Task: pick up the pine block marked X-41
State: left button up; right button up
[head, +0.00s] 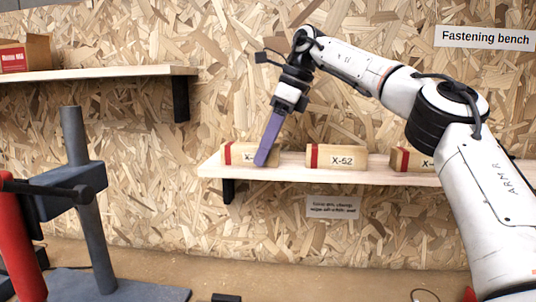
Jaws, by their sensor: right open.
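Several pine blocks with red bands stand in a row on a wooden wall shelf (300,175). The left block (238,154) has a label starting with X; the rest of its marking is hidden by my right gripper. The middle block (335,157) reads X-52. The right block (403,159) shows only the start of an X label, as my right arm covers its end. My right gripper (263,156) is open, its purple fingers slanting down in front of the left block. I cannot tell whether they touch it. My left gripper is out of view.
A small sign (332,207) hangs below the shelf, and a "Fastening bench" sign (485,38) is at upper right. A higher shelf (100,73) at left holds a cardboard box (25,55). A grey stand (76,180) and a red post (20,245) occupy the left foreground.

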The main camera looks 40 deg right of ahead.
jog(key=shift+a, duration=0.15)
jog(key=shift+c, duration=0.6)
jog(key=c, duration=1.1)
jog(key=shift+r, duration=0.15)
jog(key=shift+s+a+r, duration=0.1)
jog(key=shift+r, duration=0.5)
notch_tip(320, 180, up, 5)
jog(key=shift+a+r, duration=0.1)
jog(key=shift+r, duration=0.2)
jog(key=shift+f, duration=0.1)
